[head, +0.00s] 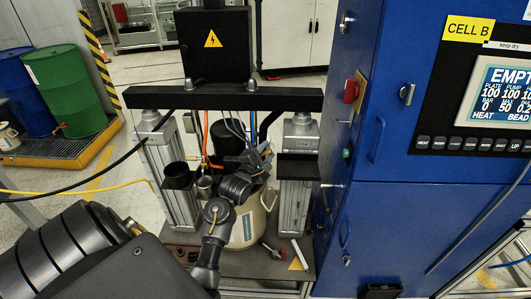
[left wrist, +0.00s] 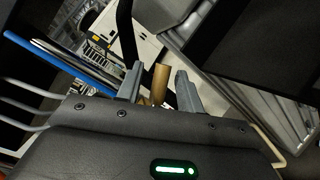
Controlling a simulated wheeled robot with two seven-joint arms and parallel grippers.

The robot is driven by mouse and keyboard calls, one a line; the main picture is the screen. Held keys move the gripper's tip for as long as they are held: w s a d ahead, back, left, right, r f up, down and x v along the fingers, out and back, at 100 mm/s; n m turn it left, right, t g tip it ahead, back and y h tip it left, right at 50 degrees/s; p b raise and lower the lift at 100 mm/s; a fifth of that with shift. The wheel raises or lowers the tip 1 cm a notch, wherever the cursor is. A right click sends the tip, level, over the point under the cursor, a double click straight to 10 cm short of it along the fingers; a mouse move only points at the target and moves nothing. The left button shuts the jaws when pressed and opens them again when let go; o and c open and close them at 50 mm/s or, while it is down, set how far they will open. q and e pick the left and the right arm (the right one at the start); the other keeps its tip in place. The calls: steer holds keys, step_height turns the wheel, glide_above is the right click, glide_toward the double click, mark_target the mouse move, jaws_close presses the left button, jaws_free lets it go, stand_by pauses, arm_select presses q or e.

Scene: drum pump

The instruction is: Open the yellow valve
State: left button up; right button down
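My left gripper (head: 264,152) reaches in above the pale drum (head: 246,228) of the pump, between its two grey columns. In the left wrist view its two fingers (left wrist: 160,82) stand apart. A brass-yellow cylindrical piece (left wrist: 159,85) shows between them, with a gap on each side. I cannot tell whether this piece is part of the yellow valve or how deep it lies between the fingers. No yellow valve handle can be made out clearly in the head view, where my arm and gripper cover that area. My right gripper is not in view.
A black crossbar (head: 224,97) with a control box (head: 214,46) spans the pump above my gripper. Hoses and cables run behind it. A blue cabinet (head: 419,225) stands close on the right. A red-handled fitting (head: 273,251) sits low by the drum.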

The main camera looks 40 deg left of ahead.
arm_select(q)
jaws_close()
